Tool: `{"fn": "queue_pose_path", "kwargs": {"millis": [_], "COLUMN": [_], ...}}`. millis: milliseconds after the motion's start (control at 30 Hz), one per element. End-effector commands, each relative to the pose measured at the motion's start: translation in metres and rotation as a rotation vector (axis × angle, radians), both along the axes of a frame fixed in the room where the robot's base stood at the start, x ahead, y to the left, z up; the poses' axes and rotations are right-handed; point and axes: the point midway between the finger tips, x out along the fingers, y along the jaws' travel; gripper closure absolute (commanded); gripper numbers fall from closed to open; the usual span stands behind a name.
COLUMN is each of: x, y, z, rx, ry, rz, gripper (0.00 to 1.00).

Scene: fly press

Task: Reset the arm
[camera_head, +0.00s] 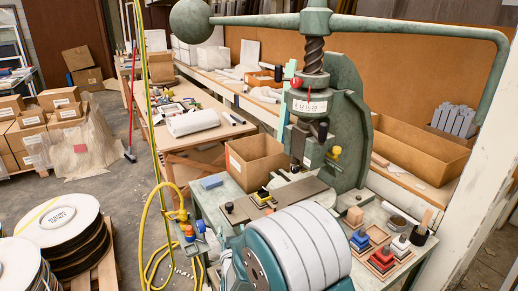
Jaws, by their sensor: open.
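My gripper cannot be made out in the camera_head view. The green fly press (345,130) stands upright on the bench, with its screw and ram in the middle. Its long handle bar (420,24) runs across the top, with a round ball weight (192,21) at the left end. Below the ram is a flat dark plate (290,193). The lower middle of the view is blocked, so the bench's front edge is partly hidden there.
An open cardboard box (255,160) stands left of the press. Small coloured stacked blocks (381,258) sit at the bench's front right. A yellow hose (148,225) hangs at the left. Round stacked discs (62,222) stand at lower left.

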Motion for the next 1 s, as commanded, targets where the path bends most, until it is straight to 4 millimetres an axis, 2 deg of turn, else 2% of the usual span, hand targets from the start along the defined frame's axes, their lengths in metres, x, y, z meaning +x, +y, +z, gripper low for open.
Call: {"fn": "queue_pose_path", "kwargs": {"millis": [233,467,567,767,1000], "x": [-0.001,-0.030,-0.050,-0.104,-0.187], "y": [-0.045,-0.095,-0.117,-0.164,-0.217], "z": [0.057,0.098,0.113,0.134,0.146], "rx": [0.021,0.010,0.000,-0.032,-0.076], "ry": [0.173,0.359,0.439,0.599,0.793], "rz": [0.016,0.028,0.026,0.005,-0.057], "gripper": [0.27,0.27,0.27,0.27,0.27]}}
